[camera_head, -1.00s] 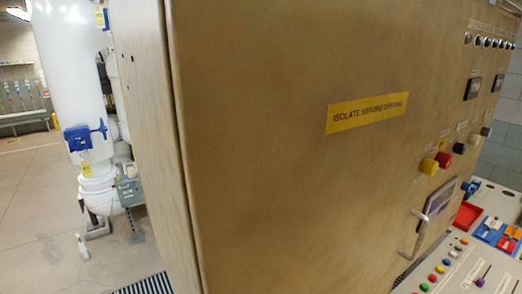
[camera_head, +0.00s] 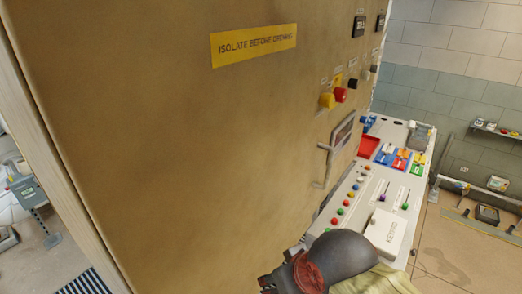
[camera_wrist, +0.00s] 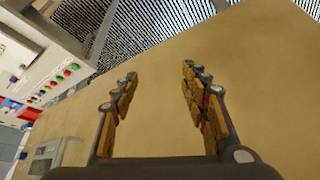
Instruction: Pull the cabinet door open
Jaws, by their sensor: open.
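The tan cabinet door (camera_head: 170,150) fills much of the head view and looks closed. It bears a yellow label reading "ISOLATE BEFORE OPENING" (camera_head: 254,45). In the head view my arm enters at bottom centre, below the handle.
A control desk (camera_head: 372,200) with coloured buttons and switches juts out just right of the handle. Yellow, red and black knobs (camera_head: 340,95) stick out above the handle. A dark striped grating (camera_wrist: 150,30) shows in the wrist view. Open floor (camera_head: 450,250) lies at right.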

